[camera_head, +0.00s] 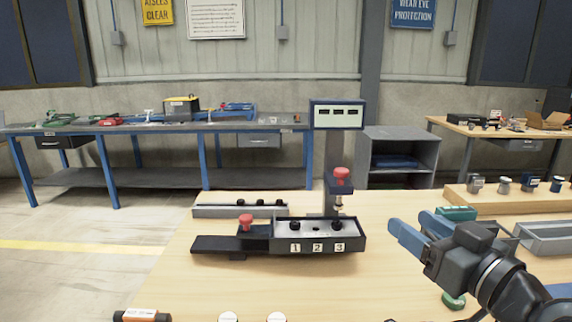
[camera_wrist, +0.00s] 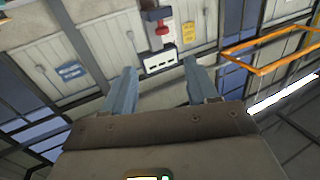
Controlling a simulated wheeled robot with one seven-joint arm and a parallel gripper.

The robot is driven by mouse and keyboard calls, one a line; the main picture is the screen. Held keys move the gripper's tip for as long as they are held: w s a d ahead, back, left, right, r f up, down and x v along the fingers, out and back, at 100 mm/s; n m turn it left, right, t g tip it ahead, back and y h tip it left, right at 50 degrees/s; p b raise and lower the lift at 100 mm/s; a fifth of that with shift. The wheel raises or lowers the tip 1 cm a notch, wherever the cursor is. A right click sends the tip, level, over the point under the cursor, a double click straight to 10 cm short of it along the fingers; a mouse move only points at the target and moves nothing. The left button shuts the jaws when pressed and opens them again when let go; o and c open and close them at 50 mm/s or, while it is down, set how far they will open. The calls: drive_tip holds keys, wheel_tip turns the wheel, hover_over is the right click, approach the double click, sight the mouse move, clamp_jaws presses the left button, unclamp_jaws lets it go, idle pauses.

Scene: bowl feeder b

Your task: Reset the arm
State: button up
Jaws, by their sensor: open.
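My gripper (camera_head: 410,222) is at the right of the head view, raised over the right part of the wooden table. Its two blue fingers are apart, with nothing between them, and point left and away. In the wrist view my gripper (camera_wrist: 161,67) is also open and empty. That view is tilted and looks up at the far wall, with the display box (camera_wrist: 160,62) beyond the fingertips. My gripper appears apart from the fixture marked 1, 2, 3 (camera_head: 318,247), which stands to its left.
The wooden table (camera_head: 200,290) carries a post with a display box (camera_head: 337,115) and a red knob (camera_head: 342,174). A grey rail (camera_head: 240,211) lies behind the fixture. A green block (camera_head: 456,212) and grey tray (camera_head: 548,238) are near my arm. The table's front middle is mostly clear.

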drive_tip(key=s+f+m+g+h, duration=0.1)
drive_tip(key=s+f+m+h, duration=0.45)
drive_tip(key=s+f, duration=1.25)
drive_tip(key=s+d+r+n+g, duration=0.1)
drive_tip(key=s+r, duration=0.1)
drive_tip(key=s, duration=2.2)
drive_tip(key=shift+h, duration=0.45)
